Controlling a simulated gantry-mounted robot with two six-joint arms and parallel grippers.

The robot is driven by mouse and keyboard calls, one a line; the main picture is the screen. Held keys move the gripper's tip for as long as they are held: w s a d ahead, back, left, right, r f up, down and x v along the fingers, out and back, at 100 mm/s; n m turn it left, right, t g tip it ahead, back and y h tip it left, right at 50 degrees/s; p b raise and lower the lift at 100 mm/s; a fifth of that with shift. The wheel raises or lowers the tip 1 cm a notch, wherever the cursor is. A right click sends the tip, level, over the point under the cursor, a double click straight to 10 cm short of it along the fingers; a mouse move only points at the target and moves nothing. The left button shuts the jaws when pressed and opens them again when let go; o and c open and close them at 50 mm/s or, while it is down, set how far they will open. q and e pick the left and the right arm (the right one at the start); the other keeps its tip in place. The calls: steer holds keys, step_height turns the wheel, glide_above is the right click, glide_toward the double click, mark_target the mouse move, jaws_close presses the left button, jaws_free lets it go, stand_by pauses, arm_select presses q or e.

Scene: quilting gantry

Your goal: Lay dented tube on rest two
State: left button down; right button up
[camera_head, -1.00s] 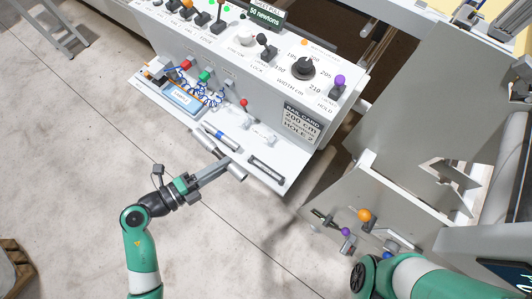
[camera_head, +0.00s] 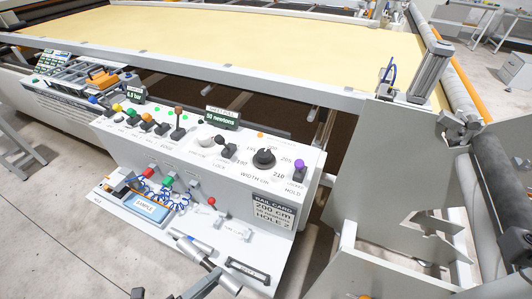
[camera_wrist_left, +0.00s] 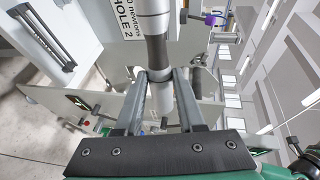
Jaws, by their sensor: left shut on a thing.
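A grey-white tube (camera_wrist_left: 155,52) with a dark band stands upright in the left wrist view, between the fingers of my left gripper (camera_wrist_left: 161,92), which is shut on it. The tube (camera_head: 223,279) also shows at the bottom of the head view, at the front edge of the console shelf. My left gripper (camera_head: 205,284) is partly cut off there. No dent can be made out. A dark slotted rest (camera_head: 247,271) lies on the shelf to the right of the tube; its label is too small to read. My right gripper is out of view.
A blue sample tray (camera_head: 149,207) and looped cords are at left. The control panel (camera_head: 222,160) with knobs rises behind, beside the rail card (camera_head: 272,212).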

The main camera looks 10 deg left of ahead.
mark_target(201, 262)
arm_select(q)
steer(key=w+a+r+n+y, duration=0.1)
steer(key=w+a+r+n+t+y, duration=0.1)
steer(key=w+a+y, duration=0.1)
steer(key=shift+w+r+n, duration=0.15)
steer(key=shift+w+n, duration=0.1)
steer(key=shift+n, duration=0.05)
steer(key=shift+w+a+r+n+t+y+p, duration=0.1)
steer(key=shift+a+r+n+t+y+p, duration=0.25)
steer(key=shift+r+t+p, duration=0.3)
steer(key=s+r+p, duration=0.1)
steer(key=r+p, duration=1.7)
steer(key=s+r+p, duration=0.2)
steer(key=r+p, duration=1.6)
steer(key=r, duration=0.1)
steer(key=shift+s+p, duration=0.3)
steer(key=shift+p, duration=0.1)
steer(key=shift+g, duration=0.25)
